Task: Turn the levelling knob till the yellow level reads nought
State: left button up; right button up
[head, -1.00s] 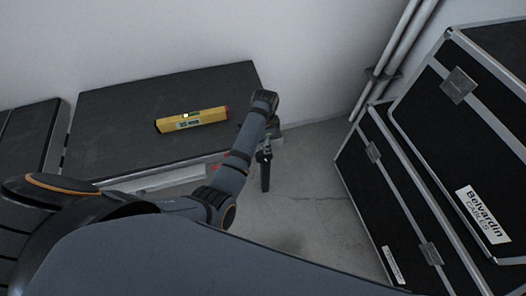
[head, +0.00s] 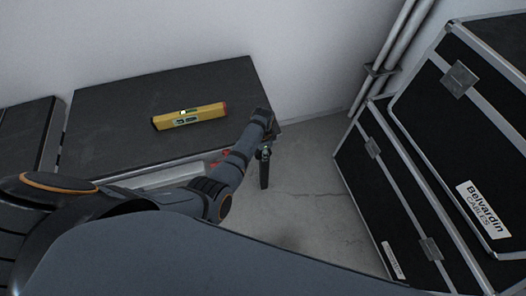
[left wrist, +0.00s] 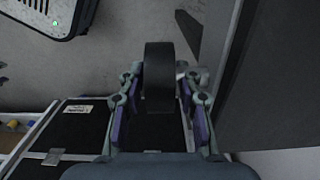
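The yellow level (head: 190,117) lies on a dark flat top (head: 110,125), slightly slanted in the head view. A pale window and a bright spot show on it, but its reading is too small to make out. My left arm reaches to the right end of that top. In the left wrist view a thick dark rounded piece, apparently the knob (left wrist: 159,62), stands between the fingers of my left gripper (left wrist: 161,82). The fingers are apart, with narrow gaps seeming to show on both sides. In the head view, my arm hides this area. My right gripper is out of view.
Black cases with metal edges (head: 430,75) stand on the right. Bare grey floor (head: 315,200) lies between them and the dark top. Pale pipes (head: 385,65) run up the wall. A dark panel (left wrist: 275,90) lies close right of the gripper in the left wrist view.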

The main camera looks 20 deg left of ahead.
pick_arm(q)
grip_shut()
dwell(1.2)
jog(key=shift+o, duration=2)
grip_release()
notch_tip(320, 180, up, 12)
